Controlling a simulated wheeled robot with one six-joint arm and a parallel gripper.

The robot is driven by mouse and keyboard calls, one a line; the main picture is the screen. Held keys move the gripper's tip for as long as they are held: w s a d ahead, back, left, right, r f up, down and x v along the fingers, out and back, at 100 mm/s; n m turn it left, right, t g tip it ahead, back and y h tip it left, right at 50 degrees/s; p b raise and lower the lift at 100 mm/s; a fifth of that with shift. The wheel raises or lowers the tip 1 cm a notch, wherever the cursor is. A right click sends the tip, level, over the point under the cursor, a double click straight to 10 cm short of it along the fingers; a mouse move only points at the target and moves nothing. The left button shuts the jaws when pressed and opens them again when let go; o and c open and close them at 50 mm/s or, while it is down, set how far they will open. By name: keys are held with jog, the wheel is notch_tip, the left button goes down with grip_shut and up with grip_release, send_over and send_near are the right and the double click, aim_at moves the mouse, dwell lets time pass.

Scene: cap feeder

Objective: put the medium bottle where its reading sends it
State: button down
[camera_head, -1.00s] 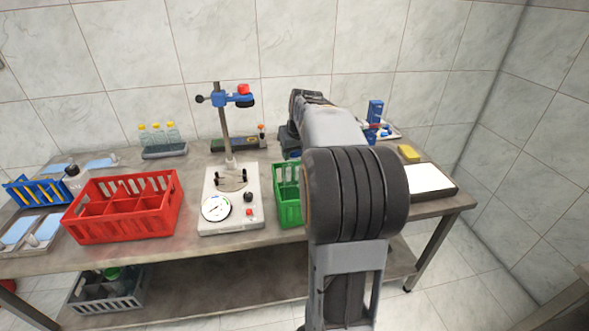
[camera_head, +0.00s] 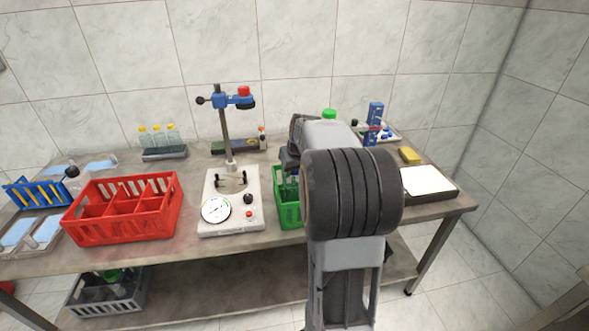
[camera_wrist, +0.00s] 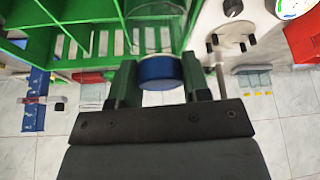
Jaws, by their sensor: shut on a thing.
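My gripper (camera_wrist: 160,80) is shut on a clear glass bottle with a blue cap (camera_wrist: 160,73). The cap sits between the two fingers, and the glass (camera_wrist: 155,35) shows beyond it against a compartment of the green crate (camera_wrist: 108,12). I cannot tell whether the bottle touches the crate floor. In the head view the green crate (camera_head: 282,215) is partly hidden by my arm, and some glass (camera_head: 291,188) shows inside it. The tester (camera_head: 231,195) has a round dial (camera_head: 216,209), too small to read. The red divided crate (camera_head: 125,207) stands left of it.
A green cap (camera_head: 329,114) shows behind my arm. Several yellow-capped bottles (camera_head: 158,140) stand at the back left. A blue rack (camera_head: 38,192) is far left. A yellow block (camera_head: 410,156) and a white-topped tray (camera_head: 428,181) are on the right. A grey crate (camera_head: 105,293) sits below.

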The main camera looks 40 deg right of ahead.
jog(key=shift+f, duration=0.15)
jog(key=c, duration=0.6)
grip_release()
jog(key=shift+r, duration=0.35)
jog(key=v, duration=1.2)
jog(key=s+a+f+n, duration=0.1)
jog(key=s+a+f, duration=0.3)
jog(key=a, duration=0.3)
jog(key=s+a+f+n+y, duration=0.1)
jog(key=s+a+f, duration=0.3)
jog(key=a, duration=0.4)
jog(key=s+a+f+g, duration=0.1)
jog(key=s+a+f, duration=0.4)
jog(key=a, duration=0.2)
jog(key=shift+a+f+n+p, duration=0.15)
jog(key=shift+n+p, duration=0.15)
jog(key=shift+n, duration=0.1)
